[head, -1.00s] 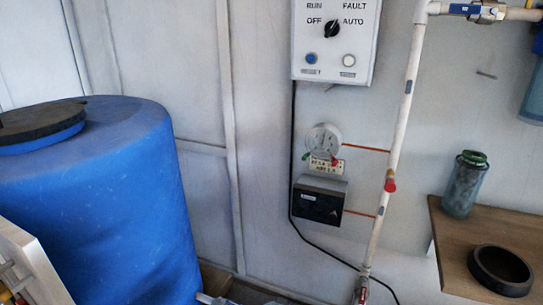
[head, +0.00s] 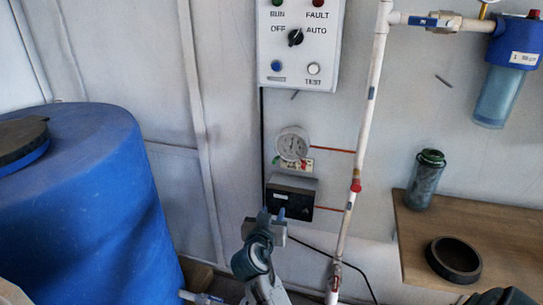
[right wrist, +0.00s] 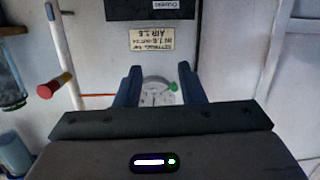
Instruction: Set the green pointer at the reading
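A round white gauge (head: 292,144) is on the wall below the control box. A small green pointer (head: 276,160) shows at its lower left rim. In the right wrist view, which is upside down, the gauge (right wrist: 158,92) lies between my finger tips, and the green pointer (right wrist: 171,86) is near the finger on the right. A printed label (right wrist: 139,39) is by the gauge; its small text is hard to read. My right gripper (head: 272,213) is open and empty, also in the right wrist view (right wrist: 160,82), apart from the gauge. My left gripper is out of view.
A dark box (head: 291,197) is on the wall under the gauge. A white pipe (head: 367,125) with thin red tubes runs to the right. A blue barrel (head: 85,210) stands left. A wooden shelf (head: 415,222) holds a jar (head: 426,180) and a black ring (head: 453,259).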

